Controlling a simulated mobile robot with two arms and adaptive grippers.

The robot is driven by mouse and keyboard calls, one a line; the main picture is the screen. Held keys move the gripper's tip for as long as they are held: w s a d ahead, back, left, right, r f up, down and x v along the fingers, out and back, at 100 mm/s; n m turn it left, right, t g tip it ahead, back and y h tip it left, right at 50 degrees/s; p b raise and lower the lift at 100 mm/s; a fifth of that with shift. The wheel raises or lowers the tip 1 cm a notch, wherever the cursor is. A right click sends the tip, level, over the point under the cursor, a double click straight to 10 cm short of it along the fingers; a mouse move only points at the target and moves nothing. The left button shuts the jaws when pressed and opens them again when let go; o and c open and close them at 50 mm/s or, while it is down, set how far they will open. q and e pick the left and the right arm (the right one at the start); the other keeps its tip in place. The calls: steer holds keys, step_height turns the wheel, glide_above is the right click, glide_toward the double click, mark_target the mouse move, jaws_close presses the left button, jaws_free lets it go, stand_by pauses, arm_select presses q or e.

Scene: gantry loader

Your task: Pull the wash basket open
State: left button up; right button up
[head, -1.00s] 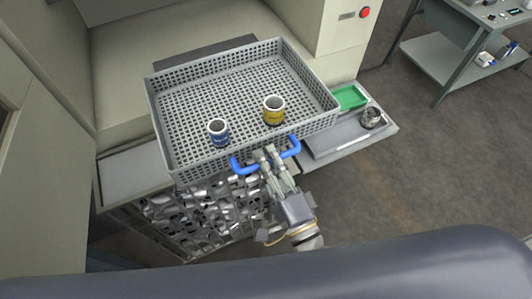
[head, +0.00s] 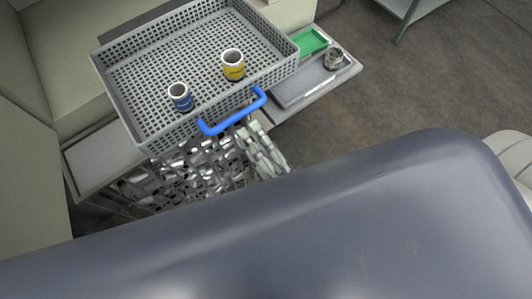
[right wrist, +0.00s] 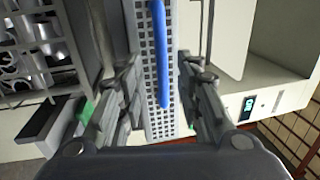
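The wash basket (head: 150,128) is a grey mesh tray with a blue bar handle (head: 233,119) on its near side. It stands out in front of the machine. A blue-labelled cup (head: 181,98) and a yellow-labelled cup (head: 233,66) stand upright in it. My right gripper (head: 248,127) is just below and in front of the handle, with its lower part hidden. In the right wrist view the two fingers are apart (right wrist: 160,75), and the blue handle (right wrist: 159,60) shows in the gap between them, touching neither that I can see. My left gripper is out of view.
Shiny metal parts fill a rack below the basket. A workbench (head: 412,8) stands at top right. Open floor lies to the right.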

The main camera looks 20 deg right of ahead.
steer(key=shift+v, duration=2.7)
steer(key=d+f+n+g, duration=0.2)
steer(key=f+n+g, duration=0.15)
steer(key=f, duration=0.75)
steer(key=d+f+n+g+h+b, duration=0.15)
steer(key=f+n, duration=0.25)
steer(key=f, duration=0.8)
steer(key=d+f+n+g, duration=0.1)
steer(key=f+n+g, duration=0.25)
steer(key=f, duration=0.75)
steer(key=s+d+f+n+g+h, duration=0.1)
steer(key=s+d+f+n+g, duration=0.2)
steer(key=f, duration=0.5)
steer(key=s+d+f+g+h, duration=0.2)
steer(key=s+d+f, duration=0.2)
steer(key=f, duration=0.3)
steer(key=s+d+f+n+g+h, duration=0.1)
steer(key=s+d+f+g, duration=0.1)
steer(key=s+f, duration=0.2)
steer(key=s+d+f+n+g, duration=0.1)
steer(key=s+f, duration=0.3)
steer(key=s, duration=0.4)
steer(key=shift+d+n+g+h+b, duration=0.4)
steer(key=shift+d+g+b, duration=0.1)
steer(key=shift+g, duration=0.35)
